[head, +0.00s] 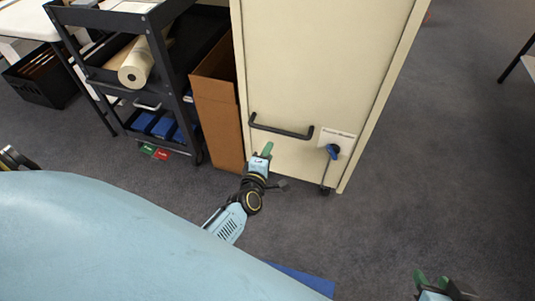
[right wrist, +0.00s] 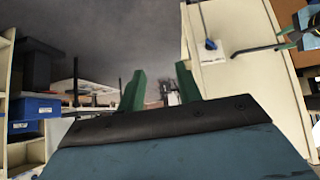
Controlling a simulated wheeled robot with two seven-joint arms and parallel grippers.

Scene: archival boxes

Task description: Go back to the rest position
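My left gripper (head: 266,150) has green fingers and is close below the black bar handle (head: 281,130) of a cream cabinet (head: 310,60) in the head view. I cannot tell whether it touches the handle, or whether its fingers are apart. It also shows at the upper right of the right wrist view, beside the handle. My right gripper (head: 432,280) is at the lower right edge of the head view, over the carpet. In the right wrist view its two green fingers (right wrist: 160,88) stand apart with nothing between them.
A tall cardboard box (head: 217,110) stands against the cabinet's left. Further left is a black cart (head: 180,85) with a paper roll (head: 136,66) and blue boxes. Grey carpet (head: 440,150) is clear at the right.

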